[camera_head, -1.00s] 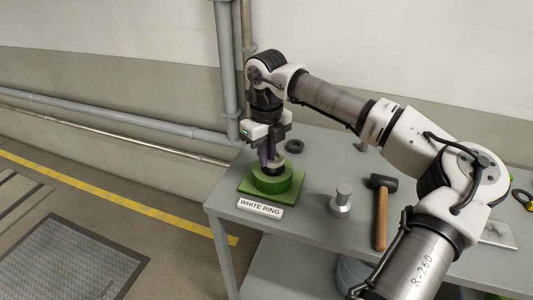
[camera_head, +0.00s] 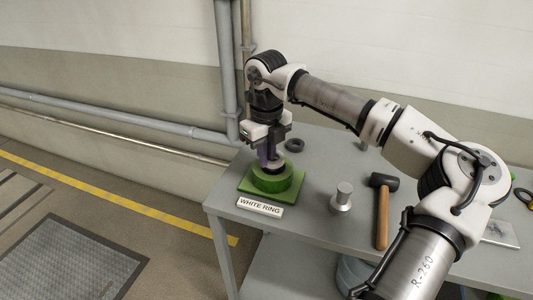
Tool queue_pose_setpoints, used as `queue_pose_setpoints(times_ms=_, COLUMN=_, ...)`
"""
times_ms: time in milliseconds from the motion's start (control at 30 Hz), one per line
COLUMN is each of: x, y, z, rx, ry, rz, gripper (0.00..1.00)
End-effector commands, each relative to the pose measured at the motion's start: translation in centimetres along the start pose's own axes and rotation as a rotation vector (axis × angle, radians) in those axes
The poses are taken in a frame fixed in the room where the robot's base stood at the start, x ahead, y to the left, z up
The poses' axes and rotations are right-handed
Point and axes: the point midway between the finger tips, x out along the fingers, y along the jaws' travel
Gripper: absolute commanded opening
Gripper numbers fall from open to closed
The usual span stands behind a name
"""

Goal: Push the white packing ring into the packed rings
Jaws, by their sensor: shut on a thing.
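A green round housing (camera_head: 272,183) stands on a square green base at the left end of the grey table. A "WHITE RING" label (camera_head: 260,207) lies at the table edge in front of it. My gripper (camera_head: 270,155) points down over the housing, its fingertips at the housing's top opening. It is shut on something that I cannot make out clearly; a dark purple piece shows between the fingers. The white ring and the packed rings are hidden by the gripper and the housing wall, or too small to tell.
A metal cylindrical piece (camera_head: 342,198) and a black-headed mallet (camera_head: 383,212) lie on the table to the right. A black ring (camera_head: 294,145) lies behind the housing. Grey pipes (camera_head: 228,70) run up the wall behind. My arm spans above the table's right side.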

Motion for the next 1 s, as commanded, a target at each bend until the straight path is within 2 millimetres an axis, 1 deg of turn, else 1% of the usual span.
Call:
queue_pose_setpoints(times_ms=167, x=0.6, y=0.0, z=0.0, rx=0.000, ry=0.000, rz=0.000, gripper=0.00)
queue_pose_setpoints(times_ms=200, x=0.5, y=0.0, z=0.0, rx=0.000, ry=0.000, rz=0.000, gripper=0.15)
queue_pose_setpoints(times_ms=367, x=0.5, y=-0.1, z=0.0, rx=0.001, ry=0.001, rz=0.000, gripper=0.36)
queue_pose_setpoints(times_ms=667, x=0.5, y=-0.1, z=-0.1, rx=0.003, ry=0.002, rz=-0.001, gripper=0.36)
queue_pose_setpoints(times_ms=767, x=-0.1, y=-0.1, z=0.0, rx=0.003, ry=0.000, rz=-0.002, gripper=0.36)
queue_pose_setpoints(times_ms=867, x=-1.5, y=-0.1, z=0.0, rx=0.003, ry=-0.001, rz=-0.004, gripper=0.36)
queue_pose_setpoints(times_ms=1000, x=-4.5, y=0.0, z=0.1, rx=0.001, ry=-0.002, rz=-0.004, gripper=0.36)
